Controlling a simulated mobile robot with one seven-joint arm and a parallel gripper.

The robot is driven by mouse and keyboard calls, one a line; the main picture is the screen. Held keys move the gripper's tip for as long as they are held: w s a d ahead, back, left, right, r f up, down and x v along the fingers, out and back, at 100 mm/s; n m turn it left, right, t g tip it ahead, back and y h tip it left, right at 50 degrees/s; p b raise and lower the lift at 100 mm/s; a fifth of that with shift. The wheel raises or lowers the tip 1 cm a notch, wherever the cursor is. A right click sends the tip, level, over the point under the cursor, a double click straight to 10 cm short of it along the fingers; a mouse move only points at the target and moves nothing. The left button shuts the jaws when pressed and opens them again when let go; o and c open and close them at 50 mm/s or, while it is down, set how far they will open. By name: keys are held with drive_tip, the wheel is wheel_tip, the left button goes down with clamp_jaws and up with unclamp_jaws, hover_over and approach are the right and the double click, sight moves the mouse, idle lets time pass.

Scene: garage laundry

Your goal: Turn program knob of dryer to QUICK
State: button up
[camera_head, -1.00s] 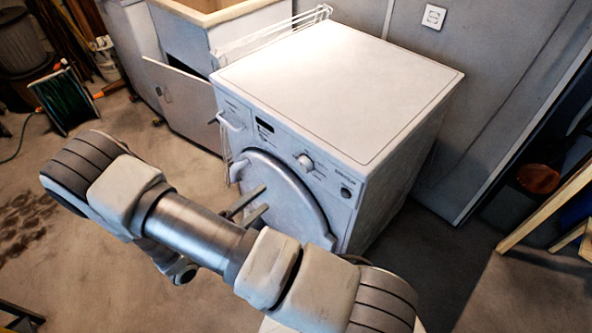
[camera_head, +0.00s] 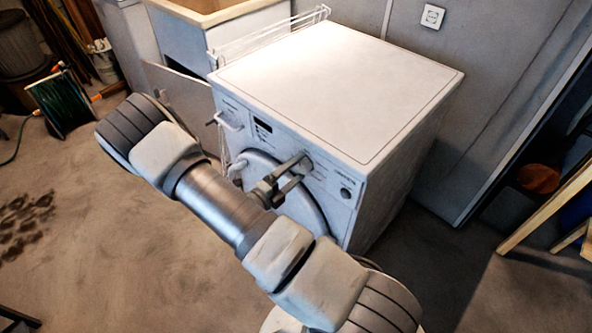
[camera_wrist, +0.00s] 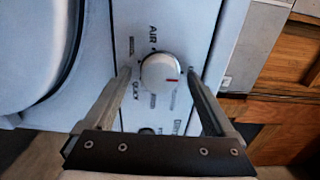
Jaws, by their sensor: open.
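The white dryer (camera_head: 335,85) stands in the middle of the head view, its control panel facing my arm. Its round program knob (camera_wrist: 158,72) shows in the wrist view, with a red mark on its right, slightly lower side. The printed word QUICK (camera_wrist: 136,93) is at the knob's lower left, and AIR (camera_wrist: 154,33) is above it. My gripper (camera_wrist: 159,71) is open, with one finger on each side of the knob; whether either touches it I cannot tell. In the head view my gripper (camera_head: 300,166) reaches the panel and partly hides the knob.
The round dryer door (camera_wrist: 40,50) is left of the panel in the wrist view. A handle (camera_head: 229,122) sticks out at the panel's left.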

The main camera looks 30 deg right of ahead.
drive_tip(key=c, duration=1.4)
